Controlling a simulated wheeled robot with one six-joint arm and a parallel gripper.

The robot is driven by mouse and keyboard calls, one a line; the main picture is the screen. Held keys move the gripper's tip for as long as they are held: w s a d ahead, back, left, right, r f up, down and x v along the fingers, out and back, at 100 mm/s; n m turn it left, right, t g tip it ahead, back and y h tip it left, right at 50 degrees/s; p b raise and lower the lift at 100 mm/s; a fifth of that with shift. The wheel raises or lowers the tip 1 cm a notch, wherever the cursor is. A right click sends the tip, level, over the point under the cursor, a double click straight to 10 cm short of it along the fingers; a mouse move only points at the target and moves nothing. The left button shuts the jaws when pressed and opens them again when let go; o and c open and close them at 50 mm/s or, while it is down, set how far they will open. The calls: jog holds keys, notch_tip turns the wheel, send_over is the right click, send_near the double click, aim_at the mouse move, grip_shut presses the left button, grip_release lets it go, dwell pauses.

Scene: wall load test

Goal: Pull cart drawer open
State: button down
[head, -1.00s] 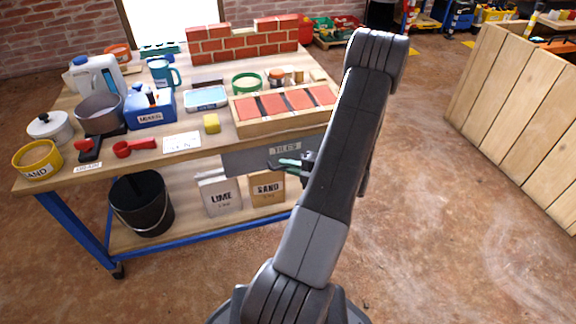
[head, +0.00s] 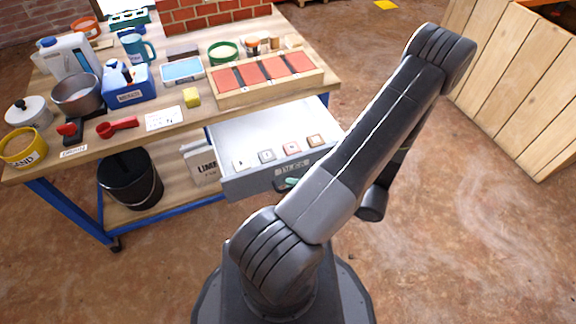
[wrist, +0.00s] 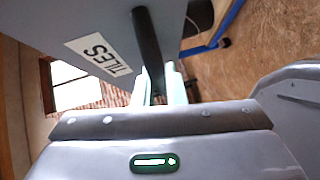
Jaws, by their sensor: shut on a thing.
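The cart drawer (head: 232,184) is grey and stands well out from under the cart's wooden top. Several small square tiles, among them an orange one (head: 291,148), lie inside it near the front. In the wrist view the drawer front (wrist: 100,30) carries a white label (wrist: 98,55) reading TILES. A dark bar handle (wrist: 148,50) runs along that front. My gripper (wrist: 158,85), with pale green fingers, is shut on the handle. In the head view my gripper (head: 288,183) shows in part at the drawer front, with my arm covering the area beside it.
The cart top (head: 180,120) holds a tray of red bricks (head: 265,82), a yellow block (head: 192,97), a red scoop (head: 117,124) and pots. A black bucket (head: 130,178) stands on the lower shelf. A wooden panel wall (head: 505,90) stands at right. The floor between is clear.

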jog(key=shift+s+d, duration=0.25)
jog(key=shift+s, duration=0.55)
jog(key=shift+s+d, duration=0.25)
jog(key=shift+s, duration=0.5)
jog(key=c, duration=1.5)
grip_release()
jog(key=shift+d, duration=0.1)
jog(key=p+v, duration=0.3)
jog(key=v, duration=1)
jog(key=shift+s+d, duration=0.2)
jog(key=shift+d, duration=0.05)
jog(key=shift+r, duration=0.15)
